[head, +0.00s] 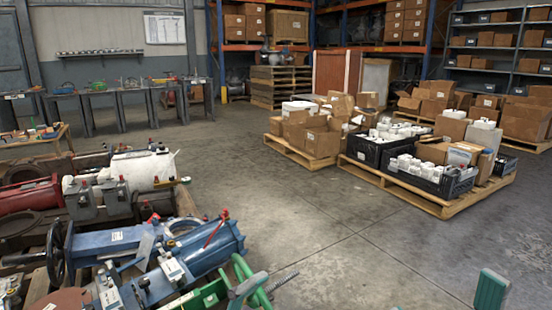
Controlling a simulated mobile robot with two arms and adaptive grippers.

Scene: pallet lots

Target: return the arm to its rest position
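I can make out neither of my grippers in the head view. A teal-green block with a grey edge (490,290) stands at the bottom right, cut off by the frame. A grey-green piece (246,286) shows at the bottom, beside green curved bars. I cannot tell whether either piece belongs to my arms. No held object shows.
Blue and red valve machinery (150,250) crowds the lower left. A near pallet (440,208) with black crates and a far pallet (300,155) with cartons stand right of centre. Benches (120,92) line the back left. Concrete floor (300,225) between is clear.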

